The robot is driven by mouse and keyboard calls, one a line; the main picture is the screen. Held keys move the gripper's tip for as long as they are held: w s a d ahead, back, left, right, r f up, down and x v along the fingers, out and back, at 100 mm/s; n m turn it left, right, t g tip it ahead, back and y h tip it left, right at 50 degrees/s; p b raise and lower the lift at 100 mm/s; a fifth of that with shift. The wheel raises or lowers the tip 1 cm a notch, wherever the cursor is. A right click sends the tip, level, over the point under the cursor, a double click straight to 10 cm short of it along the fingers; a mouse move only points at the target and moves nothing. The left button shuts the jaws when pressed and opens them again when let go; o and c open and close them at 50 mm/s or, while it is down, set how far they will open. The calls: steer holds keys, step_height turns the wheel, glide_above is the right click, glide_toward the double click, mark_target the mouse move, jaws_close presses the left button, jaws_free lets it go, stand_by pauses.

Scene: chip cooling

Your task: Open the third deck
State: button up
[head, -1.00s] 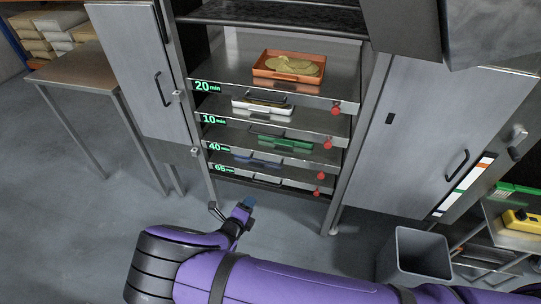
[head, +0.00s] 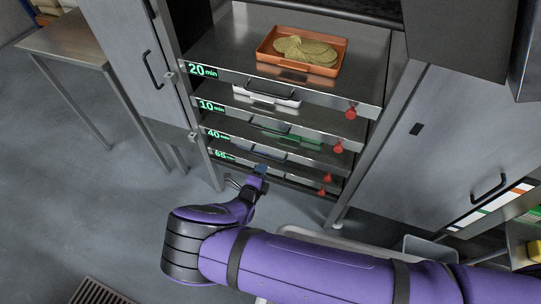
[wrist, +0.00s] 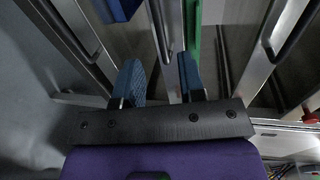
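The cabinet holds a stack of decks with green time labels. The third deck from the top (head: 224,138) reads "40 min" and has a red knob at its right end. My gripper (head: 248,181) is in front of the lowest decks, left of middle, and partly covers the "65 min" deck (head: 318,187). In the wrist view my gripper (wrist: 161,83) has its blue fingers apart, with nothing visibly held. Deck edges and dark handle bars (wrist: 158,28) lie beyond the fingers; which deck each belongs to is unclear.
An orange tray with chips (head: 271,60) sits on the top "20 min" deck (head: 215,60). A steel table (head: 70,45) stands at the left and a grey bin (head: 425,247) at the right. Cabinet doors flank the decks.

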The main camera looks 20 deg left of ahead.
mark_target(269, 158)
steer(key=x, duration=0.8)
steer(key=shift+w, duration=0.2)
jaws_close()
